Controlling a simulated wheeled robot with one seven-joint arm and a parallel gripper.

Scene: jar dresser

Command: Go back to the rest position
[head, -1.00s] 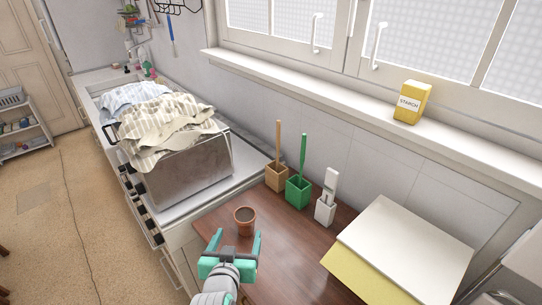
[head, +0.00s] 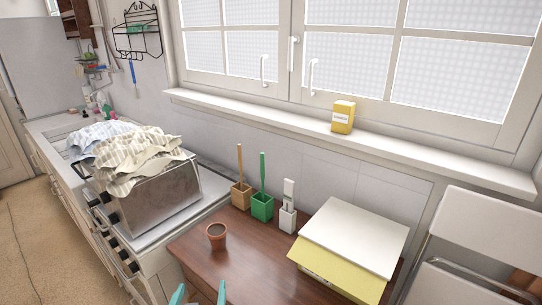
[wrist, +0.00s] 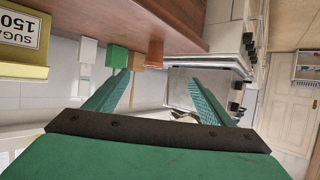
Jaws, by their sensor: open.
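My gripper (head: 200,293) shows only as two teal fingertips at the bottom edge of the head view. It is open and empty, apart from the terracotta pot (head: 217,236), which stands upright on the brown dresser top (head: 245,262). In the wrist view, which is upside down, the gripper's green fingers (wrist: 158,86) are spread wide with nothing held between them. The pot also shows there (wrist: 155,54), beyond the fingers at the dresser's edge. The rest of my arm is out of the head view.
Tan (head: 241,194), green (head: 262,206) and white (head: 288,219) holders stand along the wall. A yellow box with a white lid (head: 352,237) sits at right. Left are a metal oven (head: 160,199) under cloths. A yellow starch box (head: 343,117) stands on the sill.

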